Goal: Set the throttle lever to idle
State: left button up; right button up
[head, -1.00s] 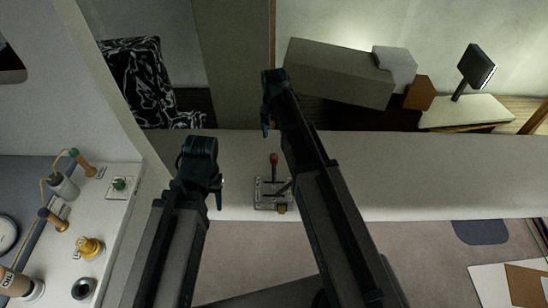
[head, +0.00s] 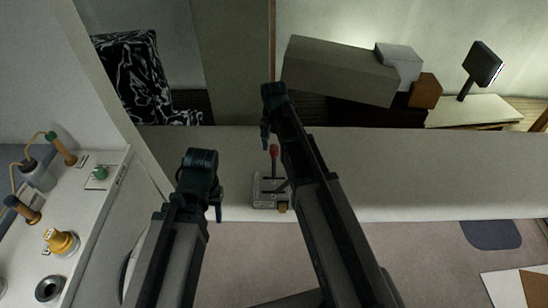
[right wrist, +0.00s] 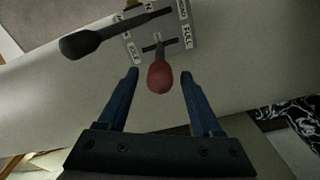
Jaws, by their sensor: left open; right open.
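The throttle lever has a red knob (head: 273,151) and stands up from a grey control plate (head: 263,201) on the pale ledge. In the right wrist view the red knob (right wrist: 160,78) sits between my right gripper's fingertips (right wrist: 159,78), with gaps on both sides. Its slot has an IDLE label at the left end and a FULL label at the right end; the stem is near mid-slot, partly hidden by the knob. My right gripper (head: 267,135) is open above the plate. My left gripper (head: 213,195) is open, left of the plate, and empty.
A black-knobbed lever (right wrist: 82,43) stands on the same plate, close to the left finger in the right wrist view. A white counter (head: 85,215) with a green knob (head: 100,172) and a yellow fitting (head: 60,241) is at left. Grey boxes (head: 338,70) lie beyond the ledge.

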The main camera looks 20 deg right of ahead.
jog(key=shift+f+b, duration=0.5)
jog(key=shift+f, duration=0.45)
grip_shut()
dwell(0.7)
